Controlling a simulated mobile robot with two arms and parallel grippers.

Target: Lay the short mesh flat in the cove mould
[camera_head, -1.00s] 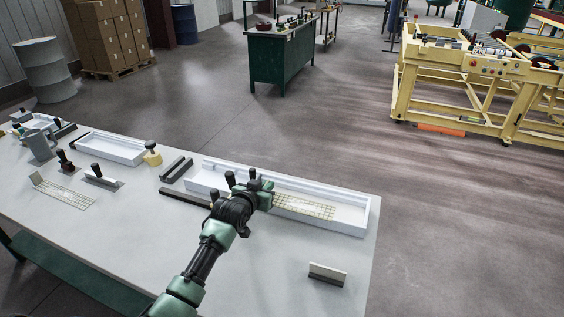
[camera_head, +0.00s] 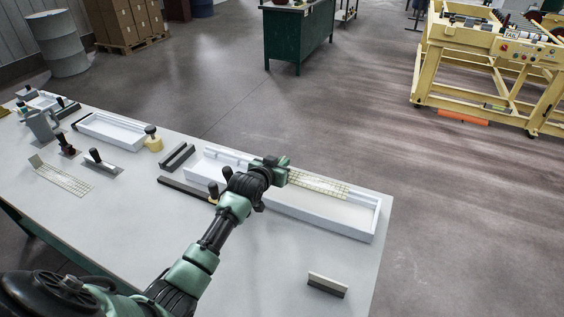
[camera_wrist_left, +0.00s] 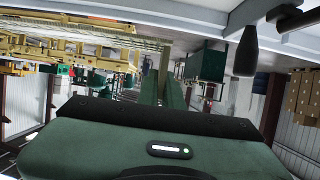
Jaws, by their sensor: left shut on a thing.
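My left gripper (camera_head: 277,170) is shut on a pale gridded mesh strip (camera_head: 318,185). The strip extends to the right from the fingers. It overlaps the far wall of the long white mould (camera_head: 318,225) in the head view; its exact height above the mould is unclear. The visible mould floor is bare. A second gridded mesh (camera_head: 65,180) lies on the table at the left, its far end bent up. In the left wrist view, the gripper body fills the bottom, and the fingers (camera_wrist_left: 168,88) point away. My right gripper is not in view.
A second white mould (camera_head: 112,132), dark bars (camera_head: 177,157), a trowel (camera_head: 100,162) and a yellow-based tool (camera_head: 153,140) stand on the table. A scraper (camera_head: 328,284) lies near the right edge. The table front (camera_head: 230,275) is mostly clear.

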